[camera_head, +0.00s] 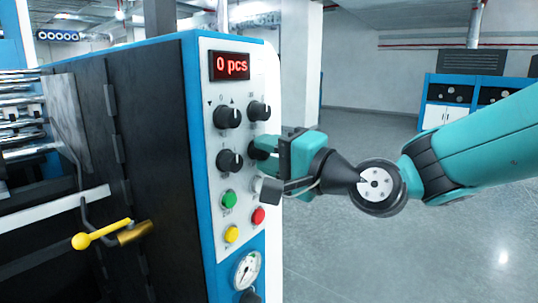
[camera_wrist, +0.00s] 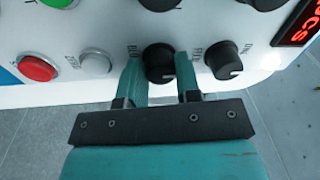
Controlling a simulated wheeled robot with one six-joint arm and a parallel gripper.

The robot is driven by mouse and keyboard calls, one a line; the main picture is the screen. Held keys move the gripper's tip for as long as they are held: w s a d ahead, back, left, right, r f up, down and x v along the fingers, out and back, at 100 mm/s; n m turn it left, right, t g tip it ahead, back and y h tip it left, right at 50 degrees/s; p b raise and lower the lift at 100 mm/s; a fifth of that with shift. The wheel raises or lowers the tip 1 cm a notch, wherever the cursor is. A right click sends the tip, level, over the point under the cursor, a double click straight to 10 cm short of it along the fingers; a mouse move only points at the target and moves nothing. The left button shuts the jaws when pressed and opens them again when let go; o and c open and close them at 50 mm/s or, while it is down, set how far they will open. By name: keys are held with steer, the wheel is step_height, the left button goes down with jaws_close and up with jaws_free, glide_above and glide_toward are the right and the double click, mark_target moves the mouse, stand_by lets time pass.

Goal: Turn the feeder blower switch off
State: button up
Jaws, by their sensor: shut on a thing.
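The feeder blower switch appears to be the black rotary knob (camera_wrist: 160,60) in the wrist view, with a partly hidden label starting "BL" beside it. My gripper (camera_wrist: 159,74) has one finger on each side of this knob and is shut on it. In the head view the same knob (camera_head: 260,148) is mostly hidden behind my gripper (camera_head: 280,152), which reaches in from the right. The knob's pointer position is hard to make out.
The control panel (camera_head: 212,165) holds other black knobs (camera_head: 228,116), a green button (camera_head: 229,199), a red button (camera_head: 258,215), a yellow button (camera_head: 232,234) and a gauge (camera_head: 247,270). A display (camera_head: 231,66) reads "0 pcs". Open floor lies right of the machine.

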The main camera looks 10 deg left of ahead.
steer(key=o, duration=0.9)
steer(key=shift+d, duration=0.1)
steer(key=b+v, duration=0.7)
steer(key=v, duration=1)
steer(key=shift+d, duration=0.15)
